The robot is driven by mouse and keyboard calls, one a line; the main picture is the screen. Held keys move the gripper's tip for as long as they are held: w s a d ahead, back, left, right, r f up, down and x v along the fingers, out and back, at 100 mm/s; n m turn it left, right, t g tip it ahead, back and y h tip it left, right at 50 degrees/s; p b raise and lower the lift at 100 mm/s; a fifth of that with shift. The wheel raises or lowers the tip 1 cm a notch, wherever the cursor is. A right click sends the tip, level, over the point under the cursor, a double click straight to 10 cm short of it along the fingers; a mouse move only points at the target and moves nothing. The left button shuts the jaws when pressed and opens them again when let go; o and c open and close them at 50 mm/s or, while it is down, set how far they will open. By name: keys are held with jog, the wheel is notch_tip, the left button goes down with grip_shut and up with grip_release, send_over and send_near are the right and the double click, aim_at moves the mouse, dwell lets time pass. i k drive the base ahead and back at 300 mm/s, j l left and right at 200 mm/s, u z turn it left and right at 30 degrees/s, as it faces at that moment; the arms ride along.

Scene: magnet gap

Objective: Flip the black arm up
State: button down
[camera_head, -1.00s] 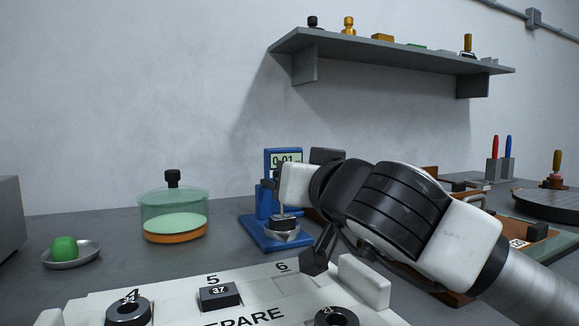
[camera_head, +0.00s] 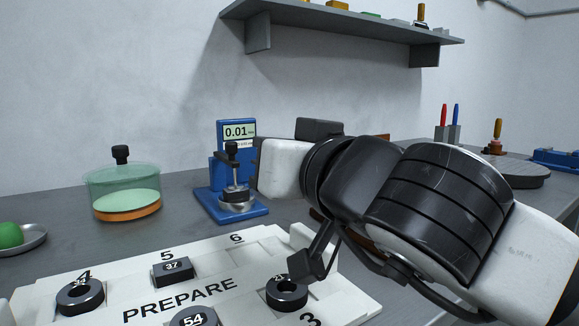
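A blue gauge (camera_head: 218,170) with a display reading 0.01 stands on the bench left of centre. A small black knobbed part (camera_head: 232,149), which looks like the black arm, sits at its front below the display. Under it a dark block (camera_head: 236,194) rests on a round metal seat (camera_head: 238,208) on the gauge's blue base. My gripper (camera_head: 257,160) points left, close to the right side of the gauge. Its fingers are mostly hidden or seen edge-on, so I cannot tell their opening or any contact with the black arm.
A white PREPARE board (camera_head: 225,262) with numbered spots and several black pieces lies in front. A lidded green glass dish (camera_head: 122,190) stands left, with a plate (camera_head: 35,240) holding a green lump (camera_head: 10,235). A grey shelf (camera_head: 340,25) hangs above.

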aim_at(230, 147)
jog(key=k+l, duration=0.8)
